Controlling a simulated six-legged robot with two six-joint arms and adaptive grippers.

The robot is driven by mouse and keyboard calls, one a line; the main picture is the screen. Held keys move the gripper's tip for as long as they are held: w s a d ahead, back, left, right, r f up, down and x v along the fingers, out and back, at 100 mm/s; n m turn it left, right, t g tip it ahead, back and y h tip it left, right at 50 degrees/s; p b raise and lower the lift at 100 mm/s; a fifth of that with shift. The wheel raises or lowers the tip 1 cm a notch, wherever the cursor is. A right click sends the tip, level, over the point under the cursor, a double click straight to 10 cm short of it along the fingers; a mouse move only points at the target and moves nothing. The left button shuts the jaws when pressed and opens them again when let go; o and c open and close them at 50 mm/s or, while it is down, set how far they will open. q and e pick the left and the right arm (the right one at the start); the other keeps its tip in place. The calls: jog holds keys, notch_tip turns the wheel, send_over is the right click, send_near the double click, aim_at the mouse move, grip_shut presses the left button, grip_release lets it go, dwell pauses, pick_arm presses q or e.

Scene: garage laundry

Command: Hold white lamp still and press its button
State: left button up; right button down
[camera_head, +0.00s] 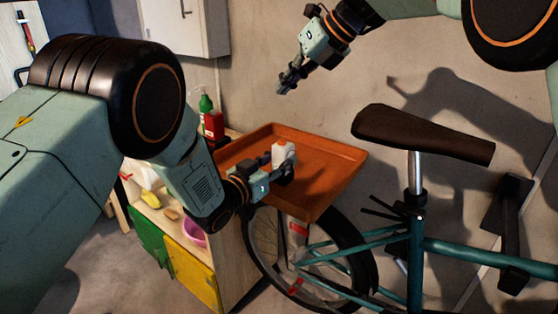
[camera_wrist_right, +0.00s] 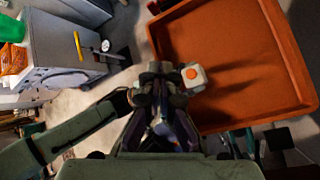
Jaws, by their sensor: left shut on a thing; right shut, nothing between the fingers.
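The white lamp (camera_head: 284,155) is a small white block above the near part of the orange tray in the head view. My left gripper (camera_head: 286,170) is shut on it from the near left; its fingers partly hide the lamp. In the right wrist view the lamp (camera_wrist_right: 194,84) shows its top with a round orange button (camera_wrist_right: 191,73). My right gripper (camera_head: 284,86) is shut and empty, up and behind the lamp in the head view, clear of it.
The orange tray (camera_head: 335,155) has raised rims and is otherwise bare. A bicycle with a brown saddle (camera_head: 420,132) stands to its right. A green bottle (camera_head: 206,104) and a red container (camera_head: 213,125) stand behind left. A cabinet with green and yellow fronts (camera_head: 190,275) is below.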

aim_at(285, 141)
jog(key=shift+w+f+m+t, duration=0.15)
jog(key=shift+w+f+m, duration=0.15)
jog(key=shift+f, duration=1.3)
jog(key=shift+w+f+m+t, duration=0.2)
jog(key=shift+f+m, duration=0.25)
jog(key=shift+f, duration=1.2)
jog(key=shift+w+f+m+t, duration=0.15)
jog(key=shift+w+f+m, duration=0.15)
jog(key=shift+f, duration=1.3)
jog(key=shift+f, duration=0.1)
jog(key=shift+f, duration=0.3)
jog(key=shift+f, duration=0.5)
jog(key=shift+r, duration=0.95)
